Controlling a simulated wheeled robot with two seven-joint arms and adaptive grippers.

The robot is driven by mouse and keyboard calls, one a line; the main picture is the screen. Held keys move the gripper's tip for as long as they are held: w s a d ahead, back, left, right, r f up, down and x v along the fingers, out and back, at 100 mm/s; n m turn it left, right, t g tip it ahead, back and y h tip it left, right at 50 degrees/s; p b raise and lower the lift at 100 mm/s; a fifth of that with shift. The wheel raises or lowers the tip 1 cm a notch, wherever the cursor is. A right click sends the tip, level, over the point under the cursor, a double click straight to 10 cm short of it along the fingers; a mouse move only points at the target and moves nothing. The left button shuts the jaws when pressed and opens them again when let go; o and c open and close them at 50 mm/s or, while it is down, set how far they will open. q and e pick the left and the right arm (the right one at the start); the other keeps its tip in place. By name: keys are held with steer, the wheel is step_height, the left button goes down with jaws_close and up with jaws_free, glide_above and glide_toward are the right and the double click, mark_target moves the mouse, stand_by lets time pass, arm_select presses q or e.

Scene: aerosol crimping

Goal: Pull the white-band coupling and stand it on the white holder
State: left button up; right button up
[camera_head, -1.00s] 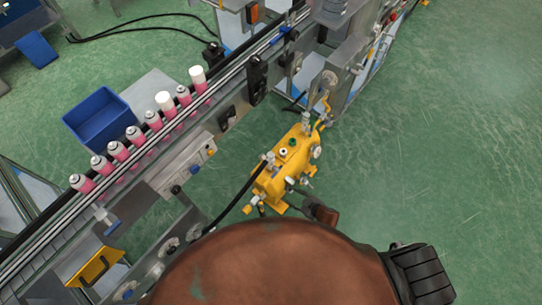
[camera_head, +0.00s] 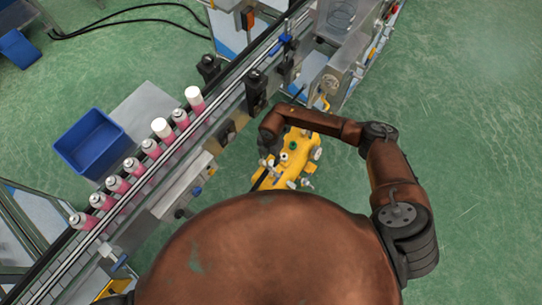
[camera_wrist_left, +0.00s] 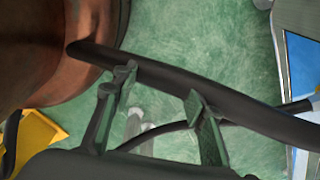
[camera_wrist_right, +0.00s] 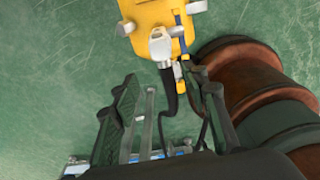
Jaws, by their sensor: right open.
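A yellow unit (camera_head: 302,155) with fittings and small valves stands on the floor beside the conveyor. In the right wrist view its yellow body (camera_wrist_right: 152,14) carries a grey metal coupling (camera_wrist_right: 160,46) with a black hose hanging from it. I cannot make out a white band on it. My right gripper (camera_wrist_right: 170,92) is open and empty, with the coupling beyond its fingertips. My right arm reaches over the unit in the head view and hides part of it. My left gripper (camera_wrist_left: 158,98) is open; a thick black hose crosses beyond its fingertips. I cannot identify the white holder.
The conveyor (camera_head: 150,190) runs diagonally with several pink cans, two with white caps. A blue bin (camera_head: 90,143) stands beside it. A metal machine (camera_head: 335,65) stands at the top. Green floor is clear on the right.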

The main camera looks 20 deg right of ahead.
mark_target(272, 163)
arm_select(q)
steer(key=s+g, duration=0.1)
steer(key=s, duration=0.6)
arm_select(e)
steer(key=shift+w+d+r+h, duration=0.15)
steer(key=shift+w+d+h, duration=0.2)
steer(key=shift+d, duration=0.35)
steer(key=shift+f+b, duration=0.75)
steer(key=shift+f, duration=0.1)
step_height(272, 163, down, 6)
steer(key=b, duration=0.4)
steer(key=shift+f, duration=0.55)
arm_select(q)
step_height(272, 163, down, 6)
steer(key=w, duration=0.2)
steer(key=shift+s+a+r, duration=0.1)
steer(key=shift+s+r, duration=0.1)
steer(key=shift+r, duration=0.05)
steer(key=shift+w+r+p, duration=0.1)
steer(key=shift+r+p, duration=0.15)
steer(key=shift+p, duration=0.05)
